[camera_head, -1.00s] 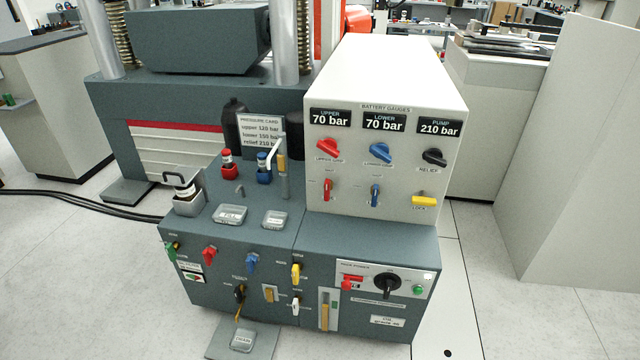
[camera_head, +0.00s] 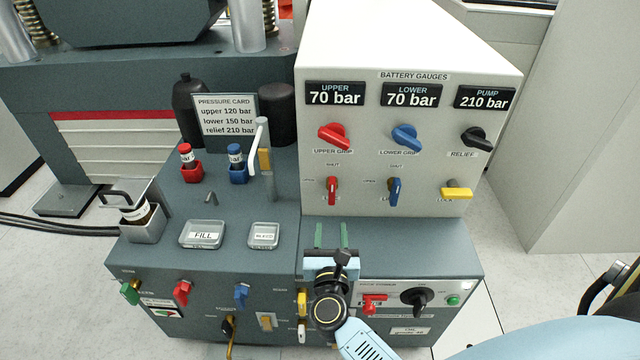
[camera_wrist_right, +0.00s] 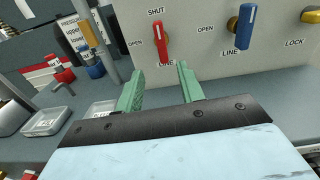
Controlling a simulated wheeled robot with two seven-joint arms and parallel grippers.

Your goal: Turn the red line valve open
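The red line valve (camera_head: 332,190) is a small red handle on the pale gauge panel, below the red upper grip knob (camera_head: 333,136). Its handle stands about vertical, in line with the SHUT label above it; OPEN is marked to its left. It also shows in the right wrist view (camera_wrist_right: 161,45). My right gripper (camera_head: 331,236) is below the panel's lower edge, with its green fingers pointing toward the valve. In the right wrist view the fingers (camera_wrist_right: 159,86) are apart with nothing between them, and the valve is beyond them, not touched. My left gripper is out of view.
The blue line valve (camera_head: 395,191) is just right of the red one, with the yellow lock handle (camera_head: 457,194) farther right. A white lever (camera_head: 261,142) rises left of the panel. Two trays, FILL (camera_head: 202,235) and BLEED (camera_head: 264,235), sit on the deck.

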